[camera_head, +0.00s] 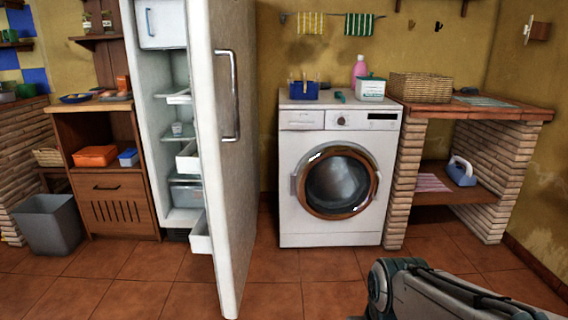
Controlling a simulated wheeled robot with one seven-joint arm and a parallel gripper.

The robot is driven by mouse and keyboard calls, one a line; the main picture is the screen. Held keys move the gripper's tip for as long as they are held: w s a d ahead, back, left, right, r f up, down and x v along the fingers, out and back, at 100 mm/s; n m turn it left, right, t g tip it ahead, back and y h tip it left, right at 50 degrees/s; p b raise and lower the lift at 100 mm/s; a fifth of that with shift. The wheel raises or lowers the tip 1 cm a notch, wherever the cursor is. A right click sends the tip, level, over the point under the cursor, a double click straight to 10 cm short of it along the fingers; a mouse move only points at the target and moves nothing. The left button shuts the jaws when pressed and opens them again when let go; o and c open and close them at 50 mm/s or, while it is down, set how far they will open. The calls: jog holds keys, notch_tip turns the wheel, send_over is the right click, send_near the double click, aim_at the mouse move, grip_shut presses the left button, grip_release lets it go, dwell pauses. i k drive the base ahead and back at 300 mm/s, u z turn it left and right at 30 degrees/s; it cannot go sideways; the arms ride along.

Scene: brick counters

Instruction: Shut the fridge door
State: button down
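The white fridge (176,127) stands at the left centre, with its inner shelves and drawers showing. Its door (226,180) stands wide open, swung out toward me and seen nearly edge-on. A long metal handle (233,95) is on the door's outer face, on the right. Two drawers (199,234) jut out at the fridge's opening. Part of my arm shows at the bottom right, well apart from the door. My gripper's fingertips cannot be made out, so its opening is hidden.
A washing machine (337,172) stands right of the door, beside a brick counter (470,111). A wooden cabinet (105,188) and a grey bin (50,224) are left of the fridge. Tiled floor (310,290) is clear in front.

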aim_at(217, 31)
jog(key=i, duration=1.3)
jog(key=u, duration=0.7)
